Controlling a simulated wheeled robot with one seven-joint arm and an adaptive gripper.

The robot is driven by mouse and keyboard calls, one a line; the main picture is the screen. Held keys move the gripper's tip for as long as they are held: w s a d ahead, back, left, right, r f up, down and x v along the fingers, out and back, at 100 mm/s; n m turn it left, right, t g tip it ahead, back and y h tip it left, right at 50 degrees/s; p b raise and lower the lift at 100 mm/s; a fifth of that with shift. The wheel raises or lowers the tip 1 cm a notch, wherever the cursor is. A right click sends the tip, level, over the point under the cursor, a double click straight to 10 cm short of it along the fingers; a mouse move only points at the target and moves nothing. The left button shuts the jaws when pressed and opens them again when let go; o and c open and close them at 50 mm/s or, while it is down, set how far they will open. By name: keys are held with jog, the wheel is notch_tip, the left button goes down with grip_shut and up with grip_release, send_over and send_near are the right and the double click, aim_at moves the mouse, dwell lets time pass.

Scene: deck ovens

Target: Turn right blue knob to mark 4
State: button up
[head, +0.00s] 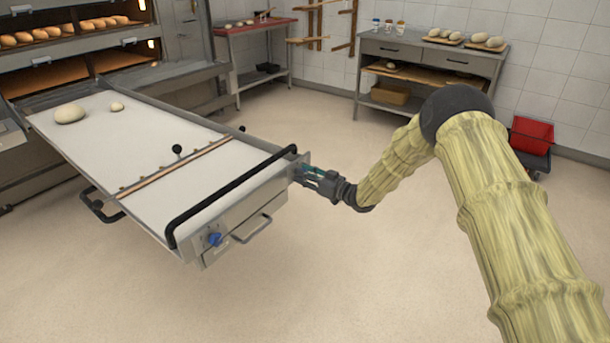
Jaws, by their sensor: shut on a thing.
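The loader's front panel (236,224) carries a blue knob (214,239) at its left end, which stands free. My gripper (305,175) is at the panel's right end, shut on the right blue knob. My fingers cover almost all of that knob, so its pointer and the marks around it cannot be read. My arm comes in from the right, and the gripper points left at the panel.
The loader's white belt (135,150) bears two dough pieces (70,113) and runs up to the deck oven (75,48). A black bar (235,190) crosses its front end. A handle (252,229) sits between the knobs.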

jog(key=shift+s+a+f, duration=0.15)
jog(key=shift+s+f, duration=0.05)
jog(key=shift+f, duration=0.1)
jog(key=o, duration=0.8)
jog(key=shift+o, duration=1.3)
jog(key=shift+r, duration=0.1)
jog(key=shift+w+r, duration=0.1)
jog(key=v, duration=1.2)
jog(key=shift+o, duration=0.2)
